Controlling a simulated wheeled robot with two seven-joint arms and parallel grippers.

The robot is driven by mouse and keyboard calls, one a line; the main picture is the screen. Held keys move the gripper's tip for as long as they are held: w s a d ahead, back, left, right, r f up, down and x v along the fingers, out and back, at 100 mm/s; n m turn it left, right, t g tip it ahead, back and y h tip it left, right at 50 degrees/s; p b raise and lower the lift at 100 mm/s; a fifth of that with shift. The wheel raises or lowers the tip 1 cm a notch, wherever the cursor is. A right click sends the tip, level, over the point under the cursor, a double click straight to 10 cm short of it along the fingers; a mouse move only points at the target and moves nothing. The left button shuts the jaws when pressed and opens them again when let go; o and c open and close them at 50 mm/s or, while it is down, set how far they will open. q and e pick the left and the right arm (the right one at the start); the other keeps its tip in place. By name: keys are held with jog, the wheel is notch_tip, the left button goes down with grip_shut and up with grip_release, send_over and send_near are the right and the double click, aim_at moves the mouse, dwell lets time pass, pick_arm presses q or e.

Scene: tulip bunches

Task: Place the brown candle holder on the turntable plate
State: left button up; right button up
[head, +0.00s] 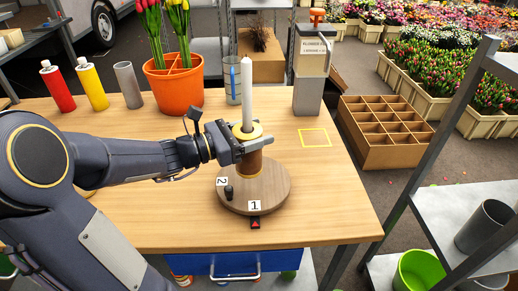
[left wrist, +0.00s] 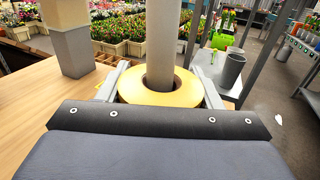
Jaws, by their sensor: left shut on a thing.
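The brown candle holder (head: 249,166) has a yellow top ring and carries a tall white candle (head: 247,92). It is upright over the back part of the round wooden turntable plate (head: 268,190); I cannot tell whether its base touches the plate. My left gripper (head: 250,146) is shut on the holder just below its yellow ring. In the left wrist view the holder's yellow ring (left wrist: 160,88) sits between the two fingers (left wrist: 160,92), with the candle rising from it. The plate bears tags 1 and 2 and a small dark knob (head: 229,192). My right gripper is not in view.
An orange pot (head: 174,88) with tulips, a glass (head: 233,85) and a grey dispenser (head: 308,85) stand behind. Red and yellow bottles (head: 93,86) and a grey cylinder (head: 128,85) are at the back left. A yellow square outline (head: 314,138) marks clear table at right.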

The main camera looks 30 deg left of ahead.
pick_arm(q)
jog(key=shift+w+d+f, duration=0.1)
jog(key=shift+w+f, duration=0.8)
jog(key=shift+f, duration=0.15)
jog(key=shift+f+b, duration=0.5)
jog(key=shift+f, duration=1.05)
jog(key=shift+f, duration=0.1)
jog(key=shift+f, duration=0.15)
jog(key=o, duration=1.5)
jog(key=shift+c, duration=0.2)
